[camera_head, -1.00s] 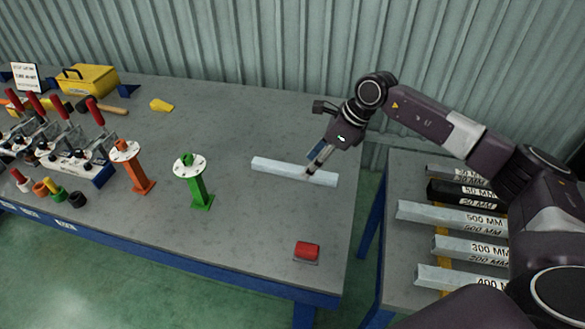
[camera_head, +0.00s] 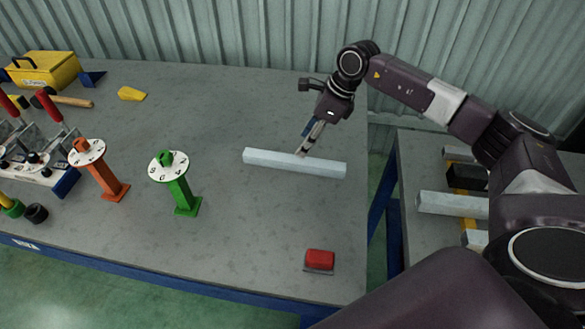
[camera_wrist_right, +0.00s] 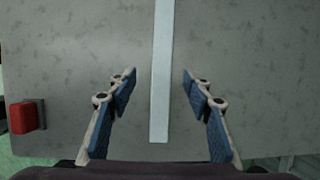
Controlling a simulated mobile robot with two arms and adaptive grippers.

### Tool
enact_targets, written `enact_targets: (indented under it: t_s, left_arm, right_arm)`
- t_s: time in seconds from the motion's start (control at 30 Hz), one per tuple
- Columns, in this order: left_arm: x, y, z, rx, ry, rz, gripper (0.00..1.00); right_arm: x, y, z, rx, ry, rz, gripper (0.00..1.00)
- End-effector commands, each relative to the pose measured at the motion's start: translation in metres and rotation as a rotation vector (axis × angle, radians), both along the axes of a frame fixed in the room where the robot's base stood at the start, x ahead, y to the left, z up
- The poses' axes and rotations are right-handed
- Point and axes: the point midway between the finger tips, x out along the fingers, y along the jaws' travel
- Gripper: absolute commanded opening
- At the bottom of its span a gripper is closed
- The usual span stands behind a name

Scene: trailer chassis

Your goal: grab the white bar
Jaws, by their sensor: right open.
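The white bar (camera_head: 294,163) lies flat on the grey table, right of the green post, in the head view. In the right wrist view the white bar (camera_wrist_right: 161,75) runs lengthwise from the top edge down between the two fingers. My right gripper (camera_head: 302,152) is above the bar, near its middle. In the right wrist view my right gripper (camera_wrist_right: 158,75) is open, with blue-padded fingers apart on either side of the bar and gaps on both sides. My left gripper is not in view.
A green post (camera_head: 180,185) and an orange post (camera_head: 105,172) with round white tops stand left of the bar. A red block (camera_head: 320,259) sits near the front edge. A side table (camera_head: 425,155) at the right holds more bars. Space around the white bar is clear.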

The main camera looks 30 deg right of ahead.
Motion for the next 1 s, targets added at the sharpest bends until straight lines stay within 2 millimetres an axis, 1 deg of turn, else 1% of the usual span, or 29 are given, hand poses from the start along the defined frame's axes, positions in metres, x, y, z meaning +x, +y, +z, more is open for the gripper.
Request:
enact_targets:
  t_s: [0.03,0.1,0.23,0.4,0.57,0.8,0.9,1.0]
  left_arm:
    - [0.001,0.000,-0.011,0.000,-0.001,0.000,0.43]
    - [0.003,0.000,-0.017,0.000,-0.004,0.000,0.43]
    - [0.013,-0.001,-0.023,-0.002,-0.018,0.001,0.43]
    - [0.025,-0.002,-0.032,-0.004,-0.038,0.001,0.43]
    - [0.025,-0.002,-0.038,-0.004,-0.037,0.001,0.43]
    - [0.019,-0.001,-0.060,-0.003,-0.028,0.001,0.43]
    - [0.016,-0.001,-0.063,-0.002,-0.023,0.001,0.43]
    - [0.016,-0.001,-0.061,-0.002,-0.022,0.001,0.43]
  right_arm:
    - [0.000,0.000,-0.011,0.000,0.000,0.000,0.46]
    - [0.000,0.000,-0.017,0.000,0.000,0.000,0.46]
    - [0.001,0.002,-0.025,0.001,0.000,0.000,0.46]
    - [0.006,0.008,-0.042,0.003,0.000,0.001,0.46]
    - [0.010,0.011,-0.053,0.001,0.000,0.000,0.46]
    - [0.022,0.022,-0.086,0.001,0.000,0.001,0.46]
    - [0.024,0.023,-0.090,0.001,-0.001,0.000,0.46]
    - [0.024,0.024,-0.089,0.001,-0.001,0.000,0.46]
